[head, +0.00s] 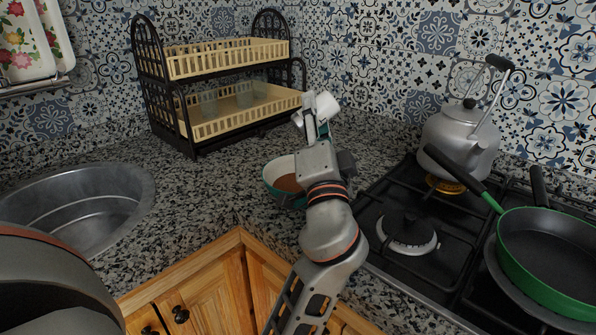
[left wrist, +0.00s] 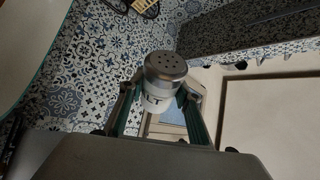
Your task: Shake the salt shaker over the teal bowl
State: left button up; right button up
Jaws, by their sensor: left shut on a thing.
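My left gripper (head: 314,124) is shut on the white salt shaker (head: 326,105) and holds it raised above the counter, behind the teal bowl in the head view. In the left wrist view, the shaker's metal cap with holes (left wrist: 165,68) faces the camera, with part of a dark label below it. The gripper's fingers (left wrist: 158,108) are on both sides of it. The teal bowl (head: 271,181) stands on the counter with brown contents; my gripper and wrist hide its right side. I cannot tell whether the shaker is directly over it. My right gripper is not in view.
A two-tier dish rack (head: 215,128) stands at the back with glasses on its lower tier. A steel sink (head: 115,195) is at left. The stove (head: 425,235) at right carries a kettle (head: 460,140) and a green pan (head: 545,250). The granite counter left of the bowl is clear.

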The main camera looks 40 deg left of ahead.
aim_at(319, 96)
pick_arm(q)
jog(key=shift+w+f, duration=0.15)
jog(key=shift+f, duration=0.45)
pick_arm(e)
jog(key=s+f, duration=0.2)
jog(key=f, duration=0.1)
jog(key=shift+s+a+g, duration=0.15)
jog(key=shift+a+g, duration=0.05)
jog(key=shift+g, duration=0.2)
pick_arm(q)
jog(key=shift+w+d+r+p, duration=0.1)
jog(key=shift+r+p, duration=0.9)
jog(key=shift+r, duration=0.6)
jog(key=shift+r+p, duration=0.3)
jog(key=shift+r, duration=0.4)
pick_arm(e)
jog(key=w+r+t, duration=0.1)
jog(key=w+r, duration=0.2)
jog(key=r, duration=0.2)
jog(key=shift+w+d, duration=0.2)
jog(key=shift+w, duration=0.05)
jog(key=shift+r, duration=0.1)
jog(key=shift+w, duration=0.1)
